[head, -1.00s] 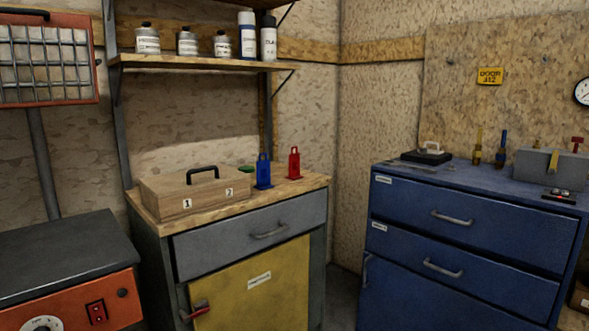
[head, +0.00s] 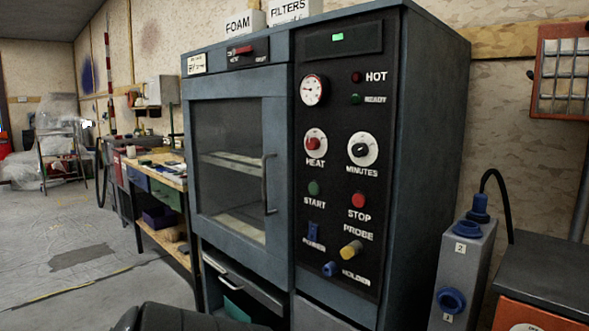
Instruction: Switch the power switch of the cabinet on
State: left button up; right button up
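The cabinet (head: 455,130) is a tall grey-blue unit with a glass door (head: 228,150) on its left and a black control panel (head: 335,100) on its right. The blue power switch (head: 314,230) sits low on the panel, above a label reading POWER. It is too small to tell which way it is set. A small green light (head: 337,37) shows in the display at the top. The door is closed, with a vertical handle (head: 268,184). Neither gripper's fingers are in view.
A yellow PROBE knob (head: 351,250) and a blue HOLDER knob (head: 330,269) are close to the switch. A grey box with blue fittings (head: 463,262) stands right of the cabinet. A workbench (head: 160,165) stands to the left. Open floor (head: 70,240) lies farther left.

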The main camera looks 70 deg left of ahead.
aim_at(313, 237)
jog(key=u, duration=2)
